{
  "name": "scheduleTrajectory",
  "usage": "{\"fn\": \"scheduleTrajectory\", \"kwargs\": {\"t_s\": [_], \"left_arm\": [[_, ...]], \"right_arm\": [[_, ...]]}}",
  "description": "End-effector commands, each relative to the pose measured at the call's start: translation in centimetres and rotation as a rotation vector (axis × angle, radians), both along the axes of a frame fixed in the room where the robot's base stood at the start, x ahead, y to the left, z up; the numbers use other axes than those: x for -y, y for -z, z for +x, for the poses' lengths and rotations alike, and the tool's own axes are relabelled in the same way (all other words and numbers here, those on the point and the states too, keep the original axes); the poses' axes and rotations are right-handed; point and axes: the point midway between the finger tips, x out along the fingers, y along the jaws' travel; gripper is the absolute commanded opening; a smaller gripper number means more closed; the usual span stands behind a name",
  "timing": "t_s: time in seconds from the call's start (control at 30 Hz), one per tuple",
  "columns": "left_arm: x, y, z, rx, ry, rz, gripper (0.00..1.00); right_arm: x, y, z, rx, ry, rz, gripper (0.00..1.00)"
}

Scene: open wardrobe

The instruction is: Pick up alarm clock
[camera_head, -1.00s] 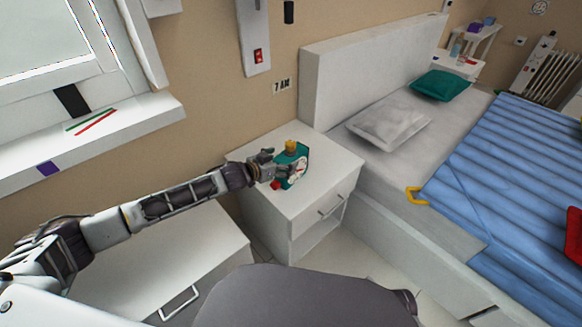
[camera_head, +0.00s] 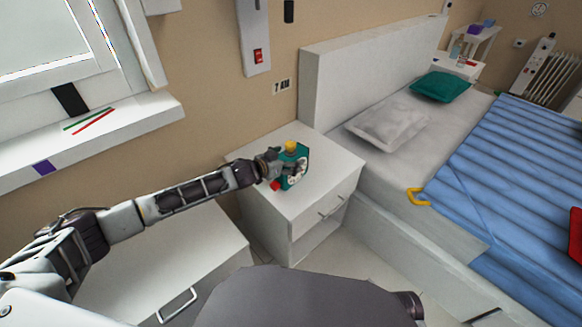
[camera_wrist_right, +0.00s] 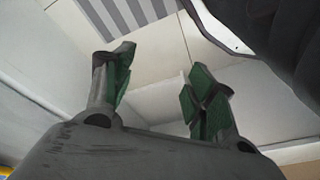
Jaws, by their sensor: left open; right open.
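The alarm clock (camera_head: 299,171) is teal green with a pale face, a yellow part on top and a red part at its lower left. It stands on the white nightstand (camera_head: 330,168) beside the bed. My left gripper (camera_head: 282,167) is open at the clock's left side, its fingers close to or overlapping the clock; I cannot tell whether they touch it. Part of the clock is hidden behind the fingers. My right gripper (camera_wrist_right: 158,92) is open and empty in the right wrist view, its green finger pads apart.
The bed (camera_head: 395,160) with a grey pillow (camera_head: 388,127) and a blue cover stands to the right. A low white cabinet (camera_head: 215,240) is below my left arm. The windowsill (camera_head: 120,127) is at the left. The nightstand top around the clock is bare.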

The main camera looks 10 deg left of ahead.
Motion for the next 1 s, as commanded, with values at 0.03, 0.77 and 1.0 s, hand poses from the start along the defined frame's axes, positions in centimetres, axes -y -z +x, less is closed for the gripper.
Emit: {"fn": "scheduleTrajectory", "kwargs": {"t_s": [0.03, 0.77, 1.0], "left_arm": [[0.0, 0.0, 0.0, 0.000, 0.000, 0.000, 0.88], [0.1, -0.3, 0.1, 0.005, 0.001, -0.002, 0.01], [0.0, -0.3, 0.1, 0.004, 0.001, -0.002, 0.00]], "right_arm": [[0.0, 0.0, 0.1, 0.002, 0.000, -0.001, 0.56], [0.0, -0.2, 0.6, 0.012, -0.001, -0.001, 0.56], [0.0, 0.0, -0.1, -0.001, 0.000, -0.001, 0.56]]}}
